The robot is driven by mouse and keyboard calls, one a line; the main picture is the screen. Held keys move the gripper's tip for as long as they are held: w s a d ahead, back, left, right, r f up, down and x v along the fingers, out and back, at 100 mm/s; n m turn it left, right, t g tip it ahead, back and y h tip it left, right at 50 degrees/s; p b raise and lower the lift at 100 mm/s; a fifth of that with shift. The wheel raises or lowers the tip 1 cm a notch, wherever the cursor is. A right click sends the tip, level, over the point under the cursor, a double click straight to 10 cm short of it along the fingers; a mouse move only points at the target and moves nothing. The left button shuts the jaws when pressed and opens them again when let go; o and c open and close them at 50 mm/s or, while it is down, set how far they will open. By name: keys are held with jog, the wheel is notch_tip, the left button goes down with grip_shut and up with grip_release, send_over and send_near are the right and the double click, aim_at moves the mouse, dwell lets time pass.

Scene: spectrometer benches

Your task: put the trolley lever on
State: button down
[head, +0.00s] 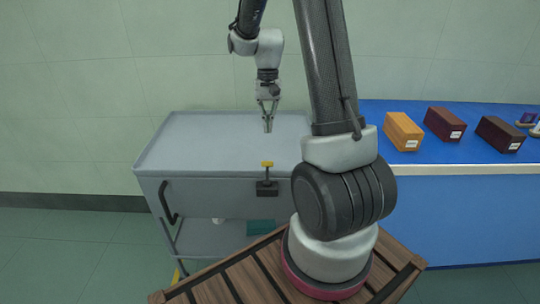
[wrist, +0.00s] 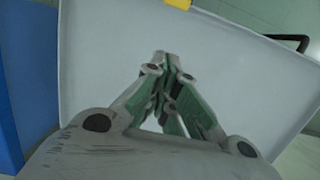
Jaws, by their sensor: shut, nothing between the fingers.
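A grey trolley (head: 200,150) stands against the wall, left of the blue bench. On its front edge is a small lever with a yellow top (head: 267,164) on a dark block (head: 267,188); the lever sticks up above the block. A bit of yellow (wrist: 179,4) also shows at the top edge of the wrist view. My gripper (head: 268,130) points down over the trolley top, behind the lever and apart from it. Its fingertips (wrist: 164,58) are together with nothing between them. The trolley's pale top (wrist: 100,60) fills most of the wrist view.
A blue bench (head: 450,175) at the right carries an orange box (head: 403,131), two dark red-brown boxes (head: 444,124) and small items at its far right. A black handle (head: 167,203) is on the trolley's front left. The trolley top looks bare.

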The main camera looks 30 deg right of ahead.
aim_at(267, 173)
jog(key=shift+s, duration=0.1)
jog(key=f, duration=0.3)
jog(key=s+f, duration=0.1)
jog(key=f, duration=0.2)
jog(key=a+f, duration=0.1)
jog(key=f, duration=0.3)
jog(key=shift+s, duration=0.3)
jog(key=shift+s+a+r, duration=0.75)
jog(key=shift+s+r, duration=0.15)
jog(key=shift+s, duration=0.05)
jog(key=shift+s+a+r, duration=0.25)
jog(key=shift+s, duration=0.15)
